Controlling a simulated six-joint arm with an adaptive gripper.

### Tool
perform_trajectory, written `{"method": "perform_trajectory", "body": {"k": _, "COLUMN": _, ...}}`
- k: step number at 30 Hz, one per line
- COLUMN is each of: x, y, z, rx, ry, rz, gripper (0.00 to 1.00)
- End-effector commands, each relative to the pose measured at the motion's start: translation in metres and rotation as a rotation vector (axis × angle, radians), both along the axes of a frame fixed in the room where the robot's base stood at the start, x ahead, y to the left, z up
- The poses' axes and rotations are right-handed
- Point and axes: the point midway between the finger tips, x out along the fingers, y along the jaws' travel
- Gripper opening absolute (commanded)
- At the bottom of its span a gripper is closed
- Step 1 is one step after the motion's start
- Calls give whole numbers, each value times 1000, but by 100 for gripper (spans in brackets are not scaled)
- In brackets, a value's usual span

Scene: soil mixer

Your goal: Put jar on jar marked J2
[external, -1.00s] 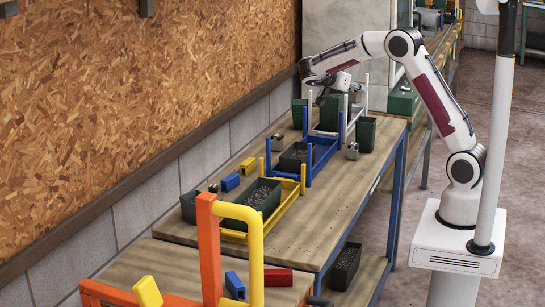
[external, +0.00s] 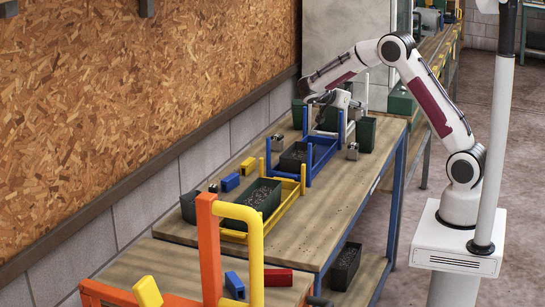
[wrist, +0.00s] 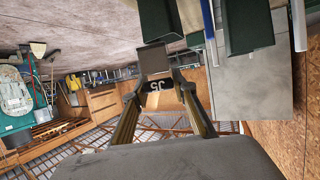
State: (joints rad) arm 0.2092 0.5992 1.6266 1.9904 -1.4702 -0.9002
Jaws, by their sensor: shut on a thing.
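My gripper (wrist: 158,82) is shut on a small grey-brown jar (wrist: 152,60), seen between the fingers in the wrist view. A dark patch with pale characters shows between the fingers; I cannot read it surely. In the external view my gripper (external: 324,116) points down over the far part of the bench, near the blue rack, and the held jar is too small to make out. Two small grey jars stand on the bench, one left of the blue rack (external: 277,142) and one right of it (external: 352,151). Their marks are unreadable, so I cannot tell which is J2.
The blue rack (external: 322,156) holds a dark bin (external: 293,158). A yellow rack (external: 285,203) holds a soil-filled bin (external: 262,196). A tall green bin (external: 366,134) stands at right. Orange and yellow frames rise in front. The bench's right side is mostly clear.

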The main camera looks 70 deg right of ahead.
Motion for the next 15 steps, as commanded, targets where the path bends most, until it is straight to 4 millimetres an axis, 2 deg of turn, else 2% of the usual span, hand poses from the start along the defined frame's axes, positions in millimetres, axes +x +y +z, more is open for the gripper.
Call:
{"method": "perform_trajectory", "body": {"k": 9, "x": 0, "y": 0, "z": -42, "rx": 0, "ry": 3, "rz": 1, "gripper": 5}}
{"method": "perform_trajectory", "body": {"k": 15, "x": 0, "y": 0, "z": -51, "rx": -1, "ry": 0, "rz": 0, "gripper": 5}}
